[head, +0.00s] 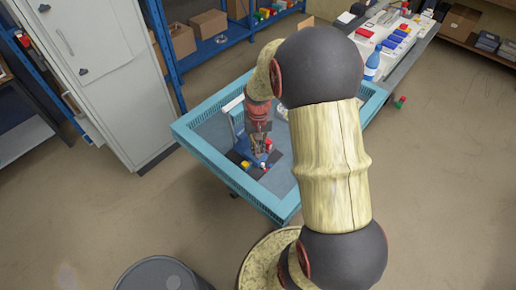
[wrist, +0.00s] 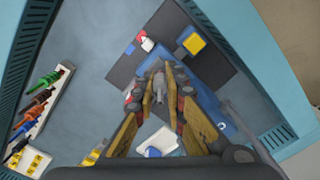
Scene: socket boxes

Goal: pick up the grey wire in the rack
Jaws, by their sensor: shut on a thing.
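My gripper (wrist: 159,98) is shut on the grey wire (wrist: 158,87), which shows as a small grey piece between the fingertips in the wrist view. The rack (wrist: 55,103) is a pale strip at the left of the wrist view, holding green, orange, blue and dark wires; the grey piece is apart from it in the picture. In the head view my gripper (head: 260,147) points down over the blue-framed table, and the wire cannot be made out there.
The table's blue rim (head: 232,178) surrounds the work area. A blue box (wrist: 212,112) lies below my gripper on a dark mat (wrist: 228,70), with a yellow-topped block (wrist: 193,43) and a red and white piece (wrist: 146,42) nearby. A white piece (wrist: 160,137) lies near the fingers.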

